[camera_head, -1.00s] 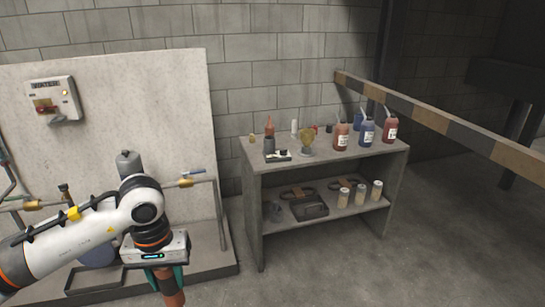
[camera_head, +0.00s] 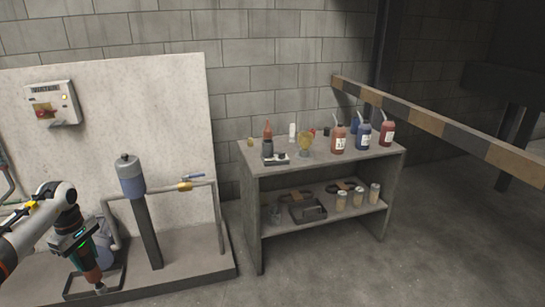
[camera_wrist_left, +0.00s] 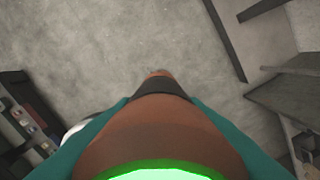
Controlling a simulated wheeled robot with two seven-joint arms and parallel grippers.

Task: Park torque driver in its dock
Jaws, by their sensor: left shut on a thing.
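My left gripper (camera_head: 87,261), low at the left of the head view, is shut on the torque driver (camera_head: 93,274), a red-brown tapered body that hangs pointing down. In the left wrist view the driver (camera_wrist_left: 158,135) fills the space between the teal fingers, with a glowing green ring near its base and a dark band toward its far end. A small dark stand (camera_head: 275,160) with a grey upright part and a red-brown pointed piece is on the shelf unit's top; I cannot tell if it is the dock. My right gripper is not in view.
The grey shelf unit (camera_head: 251,215) carries several bottles and a yellowish round item (camera_head: 305,143) on top. A blue-grey canister (camera_head: 131,178) on a dark post, pipes and a dark floor tray (camera_head: 112,289) are near my left arm. A striped barrier (camera_head: 430,115) spans the right.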

